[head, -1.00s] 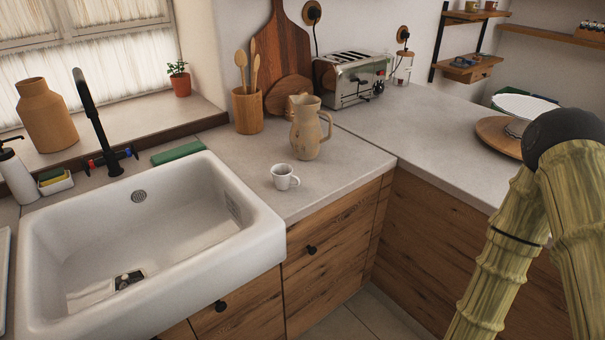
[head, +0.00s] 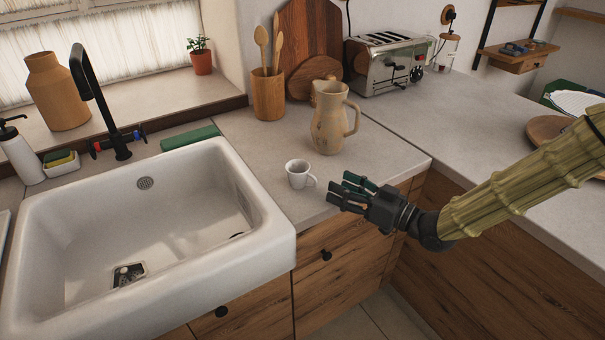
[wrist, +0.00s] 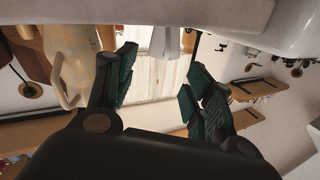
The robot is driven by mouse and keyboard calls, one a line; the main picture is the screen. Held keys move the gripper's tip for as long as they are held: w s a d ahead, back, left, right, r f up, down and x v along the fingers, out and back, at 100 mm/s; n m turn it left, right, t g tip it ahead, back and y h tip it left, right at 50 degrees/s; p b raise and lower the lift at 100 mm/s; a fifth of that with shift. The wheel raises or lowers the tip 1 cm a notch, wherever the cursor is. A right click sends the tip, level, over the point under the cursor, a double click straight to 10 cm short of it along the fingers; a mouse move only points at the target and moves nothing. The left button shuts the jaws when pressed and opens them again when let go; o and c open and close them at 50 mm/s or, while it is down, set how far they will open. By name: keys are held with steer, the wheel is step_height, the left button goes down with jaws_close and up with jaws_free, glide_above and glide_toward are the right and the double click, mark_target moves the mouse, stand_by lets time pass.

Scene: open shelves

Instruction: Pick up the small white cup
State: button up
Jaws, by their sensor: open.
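The small white cup (head: 299,174) stands upright on the counter between the sink and the jug, its handle toward the lower right. My gripper (head: 340,190) is open and empty just right of the cup, near the counter's front edge, with its fingers pointing left toward it. The fingers look apart from the cup. In the wrist view, which is upside down, my open fingers (wrist: 158,85) spread on both sides. A pale shape at the top between them appears to be the cup (wrist: 169,42).
A beige jug (head: 333,118) stands close behind the cup and shows at left in the wrist view (wrist: 72,58). The white sink (head: 262,238) is left of the cup. A wooden utensil holder (head: 268,95) and toaster (head: 388,64) stand farther back.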

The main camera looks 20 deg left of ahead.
mark_target(311, 175)
steer(key=x, duration=0.4)
steer(key=shift+a+r+p, duration=0.1)
steer(key=shift+p, duration=0.3)
steer(key=shift+s+a+r, duration=0.15)
steer(key=shift+s+a, duration=0.05)
steer(key=shift+a, duration=0.35)
steer(key=p+x, duration=0.1)
steer(key=x, duration=0.3)
steer(key=shift+s+a+p, duration=0.1)
steer(key=shift+p, duration=0.2)
steer(key=c, duration=1)
